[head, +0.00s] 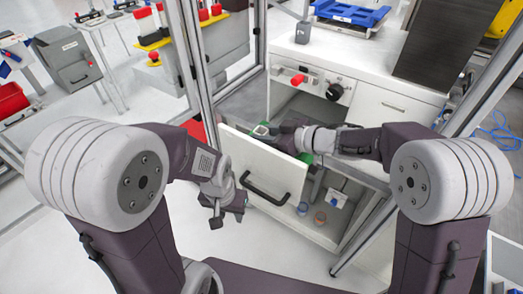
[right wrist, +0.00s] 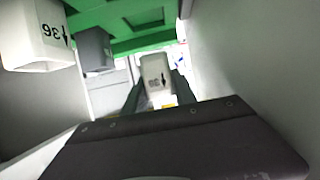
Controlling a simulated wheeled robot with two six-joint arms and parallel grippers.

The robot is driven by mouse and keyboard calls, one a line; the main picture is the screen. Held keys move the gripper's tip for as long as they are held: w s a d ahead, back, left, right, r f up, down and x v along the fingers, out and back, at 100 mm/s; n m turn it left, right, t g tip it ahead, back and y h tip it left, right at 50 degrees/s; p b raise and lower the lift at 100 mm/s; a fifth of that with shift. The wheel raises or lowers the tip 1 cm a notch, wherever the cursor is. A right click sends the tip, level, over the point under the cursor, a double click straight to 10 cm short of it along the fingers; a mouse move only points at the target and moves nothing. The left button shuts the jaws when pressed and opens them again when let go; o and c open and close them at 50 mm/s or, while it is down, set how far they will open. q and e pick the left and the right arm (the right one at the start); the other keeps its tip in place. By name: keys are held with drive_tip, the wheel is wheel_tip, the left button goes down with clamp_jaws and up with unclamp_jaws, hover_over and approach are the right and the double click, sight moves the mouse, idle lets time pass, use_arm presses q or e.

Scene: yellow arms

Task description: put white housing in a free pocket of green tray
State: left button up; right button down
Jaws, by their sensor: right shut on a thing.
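My right gripper (head: 272,130) reaches into an open drawer. In the right wrist view (right wrist: 158,95) its two dark fingers are shut on a white housing (right wrist: 153,68) marked with a number and an arrow. The held housing seems to show as a small pale shape (head: 261,130) in the head view. The green tray (right wrist: 135,43) lies beyond it; in the head view only bits of the tray (head: 305,157) show, mostly hidden by my arm and the drawer front. Another white housing (right wrist: 35,30), marked 36, and a grey housing (right wrist: 96,48) stand at left. My left gripper (head: 228,212) hangs outside the drawer.
The drawer front (head: 262,168) with its black handle stands between my two grippers. Drawer walls (right wrist: 228,60) rise close on both sides in the right wrist view. Below, an open compartment holds small cups (head: 320,217). A blue tray (head: 350,12) sits on the counter (head: 345,55).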

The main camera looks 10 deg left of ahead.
wheel_tip(320, 180, down, 5)
drive_tip(key=shift+r+b, duration=0.2)
drive_tip(key=shift+b, duration=0.8)
drive_tip(key=shift+w+f, duration=0.1)
drive_tip(key=shift+f, duration=0.2)
drive_tip(key=shift+r, duration=0.1)
drive_tip(key=c, duration=1)
unclamp_jaws()
drive_tip(key=shift+f, duration=0.2)
